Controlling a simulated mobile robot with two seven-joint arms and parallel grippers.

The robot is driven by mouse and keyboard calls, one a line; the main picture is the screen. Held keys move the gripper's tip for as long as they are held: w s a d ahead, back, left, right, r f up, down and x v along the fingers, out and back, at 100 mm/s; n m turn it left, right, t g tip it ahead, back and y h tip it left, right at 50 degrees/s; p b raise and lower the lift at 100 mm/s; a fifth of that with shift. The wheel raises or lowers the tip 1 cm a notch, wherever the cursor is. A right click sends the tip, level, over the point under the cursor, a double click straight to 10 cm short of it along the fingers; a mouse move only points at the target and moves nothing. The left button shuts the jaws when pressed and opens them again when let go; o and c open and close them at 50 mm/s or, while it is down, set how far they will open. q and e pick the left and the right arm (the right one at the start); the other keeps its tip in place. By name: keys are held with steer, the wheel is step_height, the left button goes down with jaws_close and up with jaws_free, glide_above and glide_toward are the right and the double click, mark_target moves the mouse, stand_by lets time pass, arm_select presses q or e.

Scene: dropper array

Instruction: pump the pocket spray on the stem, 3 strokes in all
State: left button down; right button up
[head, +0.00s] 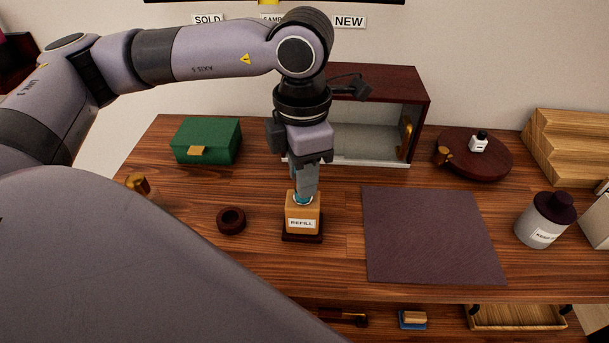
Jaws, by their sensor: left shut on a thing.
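The refill block (302,224), tan with a white "REFILL" label on a dark base, stands near the middle of the table. My left gripper (303,194) points straight down over it and is shut on a small light-blue thing (302,200), which looks like the pocket spray, at the top of the block. The fingers hide most of the spray. The stem is hidden, and I cannot tell how far down the spray sits. My right gripper is not in view.
A dark ring (231,220) and a green box (206,141) are left of the block; an open-fronted cabinet (419,112) stands behind. To the right are a bare mat (432,235), a round stand (492,157) with a small bottle (479,142), and a labelled capped bottle (541,222).

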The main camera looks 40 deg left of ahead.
arm_select(q)
steer(key=shift+r+b, duration=0.2)
steer(key=shift+b, duration=0.25)
stand_by(2.5)
steer(key=c, duration=0.8)
jaws_free()
step_height(320, 180, up, 7)
steer(key=shift+r, duration=0.1)
